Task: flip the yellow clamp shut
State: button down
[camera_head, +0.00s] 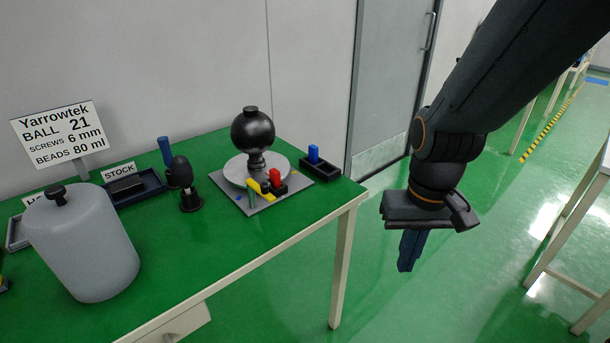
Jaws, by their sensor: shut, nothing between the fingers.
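The yellow clamp (254,186) sits low on the front of a fixture, beside the foot of a black ball (253,131) on a round grey plate. My gripper (406,268) hangs pointing down, right of the table's corner and well apart from the clamp. Its blue fingers are shut with nothing between them.
The fixture's grey base plate (240,203) lies on the green table (180,245). A black block with a blue peg (313,153) stands right of it. A dark knobbed tool (188,192) and a large grey canister (85,245) stand left. Open floor lies under my gripper.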

aim_at(262, 189)
jog(key=z, duration=0.2)
jog(key=k, duration=0.6)
jog(key=u, duration=1)
jog(key=i, duration=0.5)
jog(key=z, duration=0.05)
